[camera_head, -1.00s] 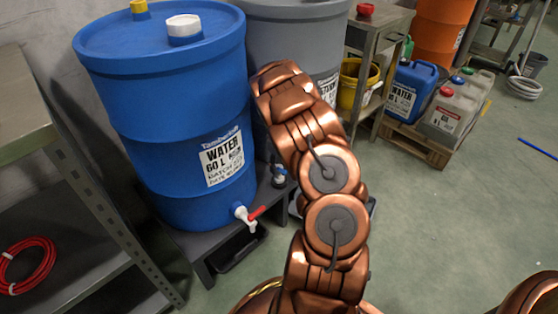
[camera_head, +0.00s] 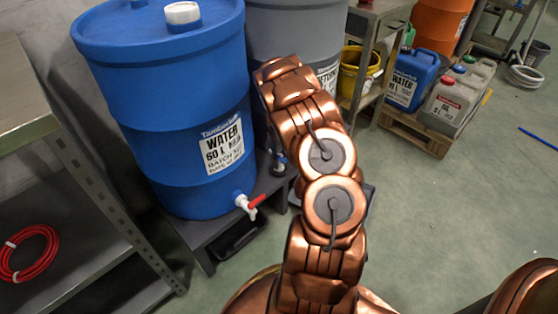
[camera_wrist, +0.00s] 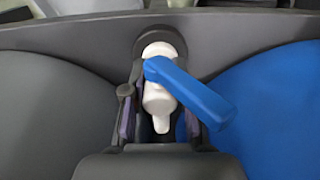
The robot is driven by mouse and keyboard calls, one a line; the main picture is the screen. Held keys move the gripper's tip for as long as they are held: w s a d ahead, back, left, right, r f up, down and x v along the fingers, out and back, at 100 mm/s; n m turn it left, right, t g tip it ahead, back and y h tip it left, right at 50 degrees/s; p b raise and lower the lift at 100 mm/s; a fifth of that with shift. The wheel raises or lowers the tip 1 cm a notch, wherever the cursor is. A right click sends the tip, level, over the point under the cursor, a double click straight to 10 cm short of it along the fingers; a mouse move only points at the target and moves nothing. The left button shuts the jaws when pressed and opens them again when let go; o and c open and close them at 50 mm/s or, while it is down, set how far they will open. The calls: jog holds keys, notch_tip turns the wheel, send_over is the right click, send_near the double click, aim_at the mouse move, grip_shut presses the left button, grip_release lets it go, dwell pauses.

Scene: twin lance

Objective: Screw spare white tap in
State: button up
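In the wrist view a white tap (camera_wrist: 156,97) with a blue lever (camera_wrist: 190,92) sits between the two fingers of my gripper (camera_wrist: 160,105). The fingers lie close against both sides of its body, and the lever hides part of the right finger. The tap's far end is at a dark round collar (camera_wrist: 138,42) on a dark grey curved band; how deep it sits there cannot be told. In the head view my arm hides the gripper. A blue water drum (camera_head: 165,100) has a white tap with a red lever (camera_head: 248,205) low on its front.
A grey drum (camera_head: 290,30) stands right of the blue drum, partly behind my arm. A dark stand (camera_head: 195,235) carries the blue drum. A metal shelf (camera_head: 75,240) with a red hose coil (camera_head: 28,252) is at the left.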

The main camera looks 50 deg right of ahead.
grip_shut()
jog(key=shift+r, duration=0.2)
jog(key=shift+r+p, duration=1.55)
jog(key=shift+r, duration=1.8)
